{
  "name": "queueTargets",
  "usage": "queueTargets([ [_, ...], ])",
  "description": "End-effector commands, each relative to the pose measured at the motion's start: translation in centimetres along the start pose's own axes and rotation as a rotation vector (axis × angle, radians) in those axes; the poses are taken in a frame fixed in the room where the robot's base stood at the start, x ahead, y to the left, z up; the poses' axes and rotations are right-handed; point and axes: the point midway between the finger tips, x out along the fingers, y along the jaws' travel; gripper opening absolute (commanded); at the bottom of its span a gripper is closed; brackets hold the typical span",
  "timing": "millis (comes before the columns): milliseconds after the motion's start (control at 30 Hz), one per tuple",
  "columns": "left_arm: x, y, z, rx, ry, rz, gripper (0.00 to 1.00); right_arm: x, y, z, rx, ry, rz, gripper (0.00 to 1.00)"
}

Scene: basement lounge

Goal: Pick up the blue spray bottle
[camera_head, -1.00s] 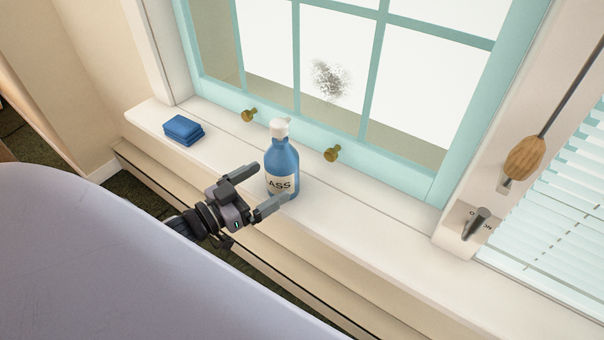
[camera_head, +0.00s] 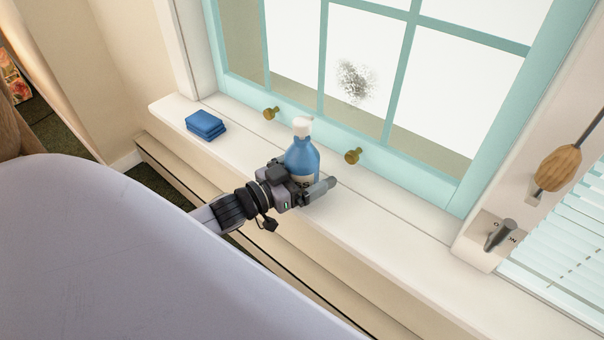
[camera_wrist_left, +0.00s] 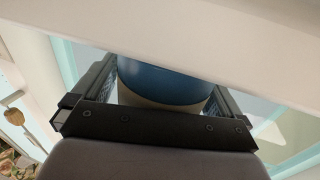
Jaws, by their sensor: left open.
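The blue spray bottle (camera_head: 302,158) stands upright on the white windowsill, with a white top and a pale label partly hidden by my gripper. My left gripper (camera_head: 308,184) is open at the bottle, with its fingers on either side of the lower body. In the left wrist view the blue bottle (camera_wrist_left: 163,84) with its pale label band lies between the two fingers of my left gripper (camera_wrist_left: 160,95). I cannot tell whether the fingers touch it. My right gripper is not in view.
The windowsill (camera_head: 400,230) is clear to the right of the bottle. A folded blue cloth (camera_head: 206,125) lies to the left. Two brass knobs (camera_head: 270,113) (camera_head: 353,156) stick out from the teal window frame behind. A wooden pull (camera_head: 558,168) hangs at right above a grey switch lever (camera_head: 500,236).

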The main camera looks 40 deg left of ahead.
Motion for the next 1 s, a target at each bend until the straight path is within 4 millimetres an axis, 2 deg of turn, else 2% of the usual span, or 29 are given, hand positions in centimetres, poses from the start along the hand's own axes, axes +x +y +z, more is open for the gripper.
queueTargets([
  [67, 0.0, 0.0, 0.0, 0.000, 0.000, 0.000, 1.00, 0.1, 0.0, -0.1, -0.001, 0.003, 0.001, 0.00],
  [167, 0.0, 0.0, 0.0, 0.000, 0.000, 0.000, 0.71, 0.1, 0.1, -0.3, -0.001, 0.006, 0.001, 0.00],
  [300, 0.0, 0.0, 0.0, 0.000, 0.000, 0.000, 0.25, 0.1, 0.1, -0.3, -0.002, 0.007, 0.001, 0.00],
  [333, 0.0, 0.0, -0.3, 0.001, 0.007, 0.001, 0.19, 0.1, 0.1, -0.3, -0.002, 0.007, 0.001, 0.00],
  [567, 0.0, 0.0, -0.3, 0.001, 0.007, 0.001, 0.19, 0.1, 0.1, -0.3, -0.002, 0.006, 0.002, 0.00],
  [733, 0.0, -0.1, -1.2, 0.003, 0.007, 0.001, 0.19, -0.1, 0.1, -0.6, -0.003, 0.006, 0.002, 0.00],
  [867, 0.0, -0.1, -3.0, 0.004, 0.008, 0.002, 0.19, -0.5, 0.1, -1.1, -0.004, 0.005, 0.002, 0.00],
  [1000, 0.0, -0.1, -6.0, 0.006, 0.010, 0.003, 0.19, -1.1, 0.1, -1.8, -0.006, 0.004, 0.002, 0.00],
])
